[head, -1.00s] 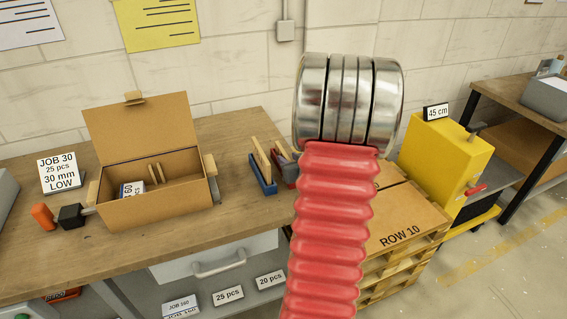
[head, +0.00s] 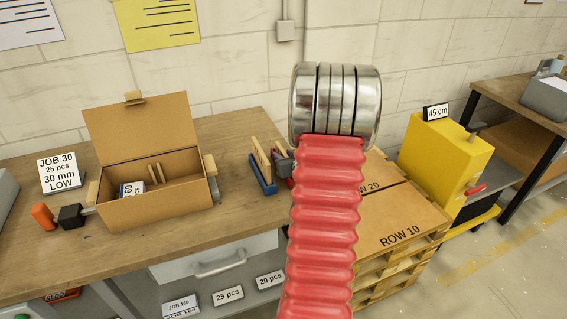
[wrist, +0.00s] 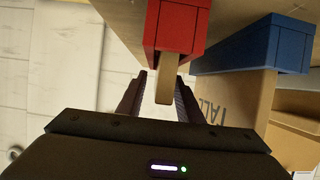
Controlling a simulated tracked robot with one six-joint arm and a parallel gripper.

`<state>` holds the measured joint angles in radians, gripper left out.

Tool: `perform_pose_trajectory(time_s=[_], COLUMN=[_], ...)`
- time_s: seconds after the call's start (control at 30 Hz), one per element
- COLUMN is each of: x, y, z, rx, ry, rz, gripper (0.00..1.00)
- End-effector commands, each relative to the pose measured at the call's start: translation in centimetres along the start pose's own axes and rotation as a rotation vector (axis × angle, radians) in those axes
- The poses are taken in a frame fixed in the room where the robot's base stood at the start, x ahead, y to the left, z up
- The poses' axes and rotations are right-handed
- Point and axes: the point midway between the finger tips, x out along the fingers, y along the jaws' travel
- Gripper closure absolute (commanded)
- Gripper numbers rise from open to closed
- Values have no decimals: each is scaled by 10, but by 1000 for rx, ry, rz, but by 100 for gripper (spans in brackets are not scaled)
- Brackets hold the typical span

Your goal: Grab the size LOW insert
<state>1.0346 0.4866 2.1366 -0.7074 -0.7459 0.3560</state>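In the wrist view a red holder (wrist: 179,28) holds a short tan insert (wrist: 165,82), whose end sticks out; no lettering on it is readable. My gripper (wrist: 160,97) is open, with one dark finger on each side of this insert's end. I cannot tell whether either finger touches it. A blue holder (wrist: 240,48) beside it holds a larger tan insert (wrist: 235,98) lettered "TALL". In the head view the blue holder (head: 262,176) and the partly hidden red holder (head: 283,163) stand at the bench's right end. My arm hides the gripper there.
An open carton (head: 150,211) with inserts and a labelled block inside stands on the bench (head: 235,135). A sign (head: 60,172) reads "JOB 30, 25 pcs, 30 mm LOW". Cartons marked "ROW 10" (head: 395,222) lie on a pallet to the right, before a yellow machine (head: 430,155).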

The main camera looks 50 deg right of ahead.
Motion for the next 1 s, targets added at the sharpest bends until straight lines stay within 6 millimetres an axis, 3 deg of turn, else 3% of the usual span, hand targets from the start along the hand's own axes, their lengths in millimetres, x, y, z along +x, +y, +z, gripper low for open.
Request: perform_pose_trajectory(time_s=[0.47,1.0], x=[0,0], y=[0,-1], z=[0,0], rx=[0,-1], ry=[0,0], rz=[-1,-1], gripper=[67,100])
